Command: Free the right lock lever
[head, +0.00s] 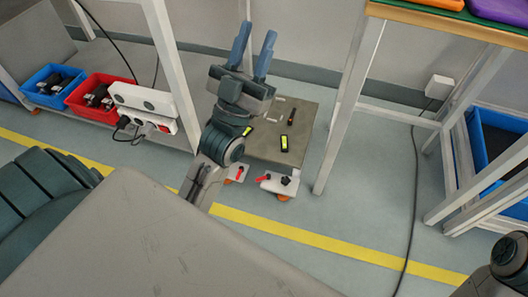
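A low cart with a flat brown-grey top (297,146) stands on the floor, partly hidden by my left arm. At its near edge are two white caster brackets with red levers. The right red lever (265,177) is beside a black knob (286,180), above an orange wheel (283,197). The left red lever (240,173) is just right of my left forearm. My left gripper (256,32) is open and empty, its two blue-grey fingers apart and pointing up the picture, beyond the levers. My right gripper is out of view; only part of my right arm shows at lower right.
Black-and-yellow items (284,143) and a dark stick (292,117) lie on the cart top. A white-legged workbench (350,100) stands close on its right. Left are a shelf with a blue bin (40,98), a red bin (78,108) and a power strip (145,98). A cable (413,190) crosses the floor.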

